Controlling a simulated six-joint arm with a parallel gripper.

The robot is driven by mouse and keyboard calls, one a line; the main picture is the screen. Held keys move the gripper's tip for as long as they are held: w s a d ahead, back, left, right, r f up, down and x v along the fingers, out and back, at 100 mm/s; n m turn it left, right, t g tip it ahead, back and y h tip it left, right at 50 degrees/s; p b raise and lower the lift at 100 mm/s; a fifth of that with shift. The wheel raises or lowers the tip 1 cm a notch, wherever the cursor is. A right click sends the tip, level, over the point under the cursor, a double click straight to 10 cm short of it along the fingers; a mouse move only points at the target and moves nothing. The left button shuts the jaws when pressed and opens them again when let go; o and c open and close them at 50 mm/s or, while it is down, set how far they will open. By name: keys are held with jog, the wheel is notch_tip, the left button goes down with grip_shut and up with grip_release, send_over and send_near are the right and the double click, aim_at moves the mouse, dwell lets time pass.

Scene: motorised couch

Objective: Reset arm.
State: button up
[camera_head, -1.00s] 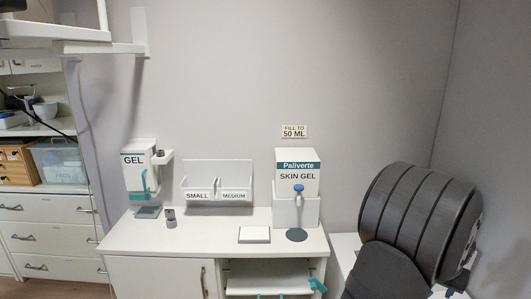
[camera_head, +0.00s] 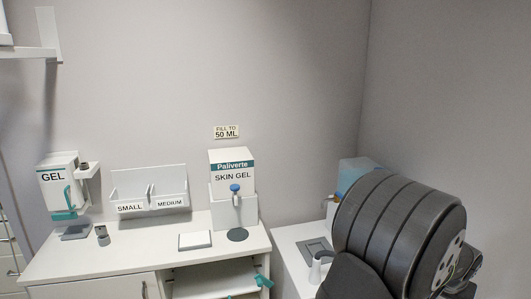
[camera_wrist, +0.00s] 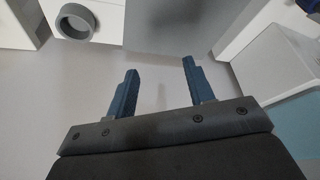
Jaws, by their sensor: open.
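My gripper (camera_wrist: 160,82) shows in the wrist view with its two blue fingers spread apart and nothing between them. Pale floor lies beyond the fingertips. My gripper does not show in the head view, so its place relative to the counter there cannot be told.
A white counter (camera_head: 105,259) holds a gel dispenser (camera_head: 60,180), a SMALL and MEDIUM bin (camera_head: 150,190), a white pad (camera_head: 195,240) and a Paliverte skin gel dispenser (camera_head: 232,175). A grey ring (camera_wrist: 75,21) shows in the wrist view.

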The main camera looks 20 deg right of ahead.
jog(key=s+d+m, duration=0.2)
jog(key=s, duration=0.9)
jog(key=s+d+m+g, duration=0.1)
jog(key=s+d+m, duration=0.1)
jog(key=s, duration=0.9)
jog(key=shift+s+d+h, duration=0.3)
jog(key=shift+d+h, duration=0.05)
jog(key=shift+h, duration=0.05)
jog(key=o, duration=1)
jog(key=shift+c, duration=0.2)
jog(key=shift+o, duration=0.9)
jog(key=w+a+r+m+y, duration=0.1)
jog(key=w+a+y, duration=0.1)
jog(key=w+a, duration=0.55)
jog(key=w+a+r+g+y, duration=0.1)
jog(key=w+a, duration=0.4)
jog(key=w, duration=0.6)
jog(key=w+a+r+m+y, duration=0.1)
jog(key=w+a+r+y, duration=0.1)
jog(key=w+a, duration=0.65)
notch_tip(320, 180, down, 10)
jog(key=w+d, duration=0.1)
jog(key=shift+d+f, duration=0.15)
jog(key=shift+d, duration=0.2)
